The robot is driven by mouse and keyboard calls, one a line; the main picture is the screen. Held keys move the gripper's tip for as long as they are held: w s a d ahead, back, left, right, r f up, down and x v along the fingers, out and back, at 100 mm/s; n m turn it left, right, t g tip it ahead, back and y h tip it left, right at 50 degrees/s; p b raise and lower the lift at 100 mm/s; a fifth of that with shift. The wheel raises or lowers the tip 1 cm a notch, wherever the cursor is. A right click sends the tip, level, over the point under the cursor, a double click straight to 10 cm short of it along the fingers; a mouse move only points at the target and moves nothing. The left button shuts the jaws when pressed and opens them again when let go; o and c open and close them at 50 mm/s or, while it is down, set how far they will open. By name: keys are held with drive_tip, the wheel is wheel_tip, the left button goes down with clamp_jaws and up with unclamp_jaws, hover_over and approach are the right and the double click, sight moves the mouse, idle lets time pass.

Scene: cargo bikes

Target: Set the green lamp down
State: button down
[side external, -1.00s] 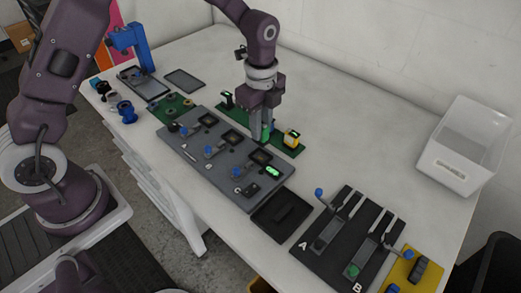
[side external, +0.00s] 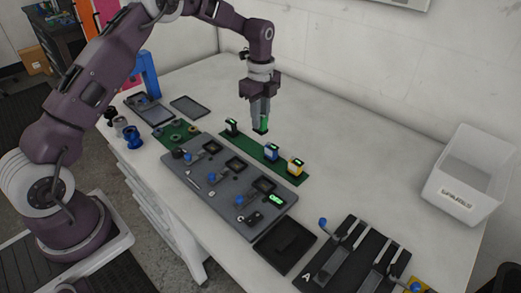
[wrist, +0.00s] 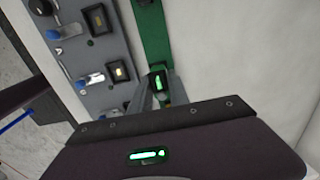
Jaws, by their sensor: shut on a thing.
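My gripper (side external: 261,122) is shut on the green lamp (side external: 264,125), which hangs between the fingertips above the table, near the green strip. In the wrist view the lamp (wrist: 159,82) shows a dark top with a lit green display between the fingers. The green strip (side external: 250,147) carries a dark lamp (side external: 232,126) at its far left end, a blue lamp (side external: 271,151) and a yellow lamp (side external: 295,166) toward its right end. A bare stretch of strip lies between the dark and blue lamps. The lower lamp is partly hidden by the fingers.
A grey board (side external: 215,190) with sockets, blue-knobbed levers and a lit green display (side external: 277,199) lies in front of the strip. A black tray (side external: 285,246) and black slotted board (side external: 345,262) lie right. A white bin (side external: 465,175) stands far right. Table behind the strip is clear.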

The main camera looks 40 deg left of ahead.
wheel_tip(320, 180, down, 8)
drive_tip(key=shift+f, duration=0.1)
drive_tip(key=shift+f, duration=0.1)
drive_tip(key=c, duration=1.3)
unclamp_jaws()
drive_tip(key=shift+o, duration=0.2)
